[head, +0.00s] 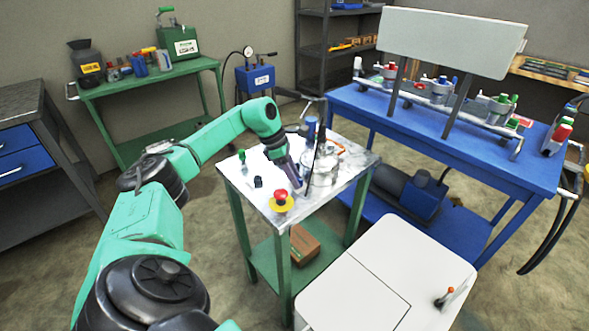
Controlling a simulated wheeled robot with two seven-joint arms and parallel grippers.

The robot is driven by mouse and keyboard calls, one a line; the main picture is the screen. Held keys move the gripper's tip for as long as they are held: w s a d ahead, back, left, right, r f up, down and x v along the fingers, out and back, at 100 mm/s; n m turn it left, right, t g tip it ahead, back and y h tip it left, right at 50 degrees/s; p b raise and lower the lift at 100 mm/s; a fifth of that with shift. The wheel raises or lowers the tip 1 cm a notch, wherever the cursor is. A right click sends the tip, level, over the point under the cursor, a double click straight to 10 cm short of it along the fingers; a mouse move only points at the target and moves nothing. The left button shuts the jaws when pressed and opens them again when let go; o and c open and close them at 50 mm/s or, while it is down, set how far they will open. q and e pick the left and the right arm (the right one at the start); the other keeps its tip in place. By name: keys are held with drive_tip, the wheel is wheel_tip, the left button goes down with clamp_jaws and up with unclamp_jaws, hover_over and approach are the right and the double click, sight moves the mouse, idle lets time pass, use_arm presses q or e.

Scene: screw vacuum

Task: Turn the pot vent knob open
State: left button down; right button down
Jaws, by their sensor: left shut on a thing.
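A silver pot (323,168) stands on the metal top of a small green cart (237,181) in the middle of the head view. My left arm reaches in from the left, and my left gripper (299,187) points down at the pot's left side. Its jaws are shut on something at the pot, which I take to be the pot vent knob. The knob itself is hidden by the fingers, so its angle cannot be seen. My right gripper is not in view.
A red button on a yellow base (281,200) sits at the cart's front edge, close to my left gripper. A green-topped valve (242,157) and a small dark block (258,182) are on the cart's left. A blue bench (460,150) stands to the right.

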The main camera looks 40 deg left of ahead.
use_arm(q)
drive_tip(key=c, duration=0.6)
unclamp_jaws()
drive_tip(key=shift+r, duration=0.1)
